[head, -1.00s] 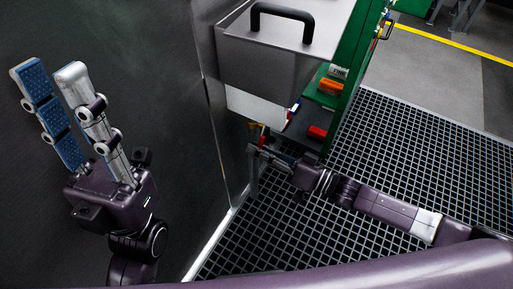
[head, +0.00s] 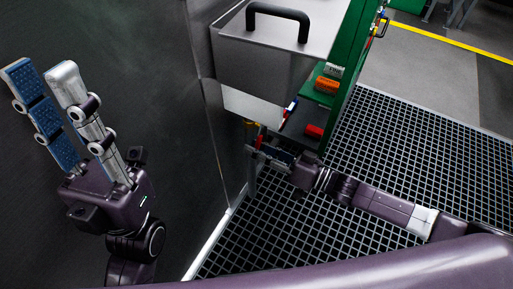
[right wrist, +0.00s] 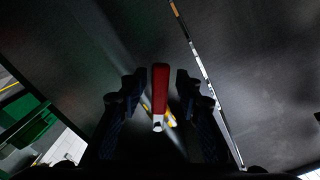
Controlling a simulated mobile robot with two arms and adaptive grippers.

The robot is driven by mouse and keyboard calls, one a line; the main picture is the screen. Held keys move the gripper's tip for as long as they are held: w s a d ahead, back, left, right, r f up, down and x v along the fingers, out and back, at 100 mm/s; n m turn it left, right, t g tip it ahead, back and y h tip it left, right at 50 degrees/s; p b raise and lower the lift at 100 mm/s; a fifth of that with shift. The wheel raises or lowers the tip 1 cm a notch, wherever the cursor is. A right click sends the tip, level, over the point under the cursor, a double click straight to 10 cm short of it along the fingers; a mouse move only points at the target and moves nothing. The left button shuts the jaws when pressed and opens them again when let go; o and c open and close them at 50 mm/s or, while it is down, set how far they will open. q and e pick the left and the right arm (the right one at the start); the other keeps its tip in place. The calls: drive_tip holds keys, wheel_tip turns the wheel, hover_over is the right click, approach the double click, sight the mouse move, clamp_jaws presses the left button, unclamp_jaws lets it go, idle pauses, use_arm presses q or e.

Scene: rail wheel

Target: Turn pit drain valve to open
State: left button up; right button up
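The drain valve's red lever (right wrist: 160,88) shows in the right wrist view, with a pale end and yellow parts (right wrist: 170,118) beside it. In the head view the red lever (head: 261,136) is small, low by the dark wall under the metal box. My right gripper (head: 256,152) reaches it from the right. In the right wrist view its fingers (right wrist: 160,78) stand apart on either side of the lever, with visible gaps; contact is not seen. My left gripper (head: 42,74) is open and empty, raised at the far left by the wall.
A metal box (head: 265,65) with a black handle hangs above the valve area. A green shelf unit (head: 345,85) holding an orange item (head: 327,84) and a red item (head: 314,131) stands beside it. A dark wall (head: 150,90) is at left. Black grating (head: 400,150) covers the floor.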

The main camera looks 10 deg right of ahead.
drive_tip(key=v, duration=0.7)
drive_tip(key=shift+s+d, duration=0.2)
drive_tip(key=shift+s, duration=0.05)
